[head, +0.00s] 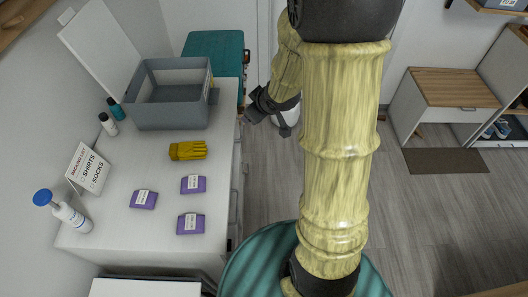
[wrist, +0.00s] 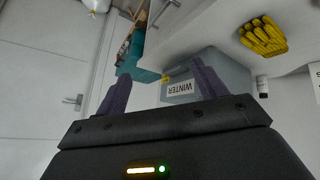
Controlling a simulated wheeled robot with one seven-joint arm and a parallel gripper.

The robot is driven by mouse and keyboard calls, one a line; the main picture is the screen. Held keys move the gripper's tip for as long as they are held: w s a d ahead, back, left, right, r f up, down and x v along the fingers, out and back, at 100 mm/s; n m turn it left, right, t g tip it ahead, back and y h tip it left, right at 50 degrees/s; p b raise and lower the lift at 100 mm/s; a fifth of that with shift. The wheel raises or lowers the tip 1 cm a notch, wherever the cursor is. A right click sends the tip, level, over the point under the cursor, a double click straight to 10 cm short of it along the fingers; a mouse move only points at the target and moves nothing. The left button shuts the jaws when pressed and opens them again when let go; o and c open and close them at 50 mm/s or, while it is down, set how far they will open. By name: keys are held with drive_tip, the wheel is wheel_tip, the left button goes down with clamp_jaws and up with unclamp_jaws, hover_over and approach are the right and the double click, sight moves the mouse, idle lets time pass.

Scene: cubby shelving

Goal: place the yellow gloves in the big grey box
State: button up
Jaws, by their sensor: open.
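The yellow gloves (head: 188,150) lie on the white cabinet top, just in front of the big grey box. They also show at the upper right of the wrist view (wrist: 263,37). The big grey box (head: 172,116) stands open at the back of the cabinet top and looks empty. In the wrist view its side (wrist: 213,62) bears a label reading "WINTER". My gripper (head: 250,108) is off the cabinet's right side, apart from the gloves and box. In the wrist view its two fingers (wrist: 160,92) are spread wide with nothing between them.
Several purple packets (head: 191,223) lie in front of the gloves. A packing-list sign (head: 89,168), a blue-capped bottle (head: 70,214) and small bottles (head: 108,124) stand along the left. Open floor (head: 430,225) lies to the right.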

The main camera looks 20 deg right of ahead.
drive_tip(key=s+a+m+g, duration=0.2)
drive_tip(key=s, duration=0.6)
drive_tip(key=s+a+r+m+g, duration=0.1)
drive_tip(key=s+a+m+g, duration=0.1)
drive_tip(key=s, duration=0.6)
drive_tip(key=shift+m+g+h, duration=0.4)
drive_tip(key=shift+m+g, duration=0.2)
drive_tip(key=shift+m, duration=0.1)
drive_tip(key=shift+o, duration=0.2)
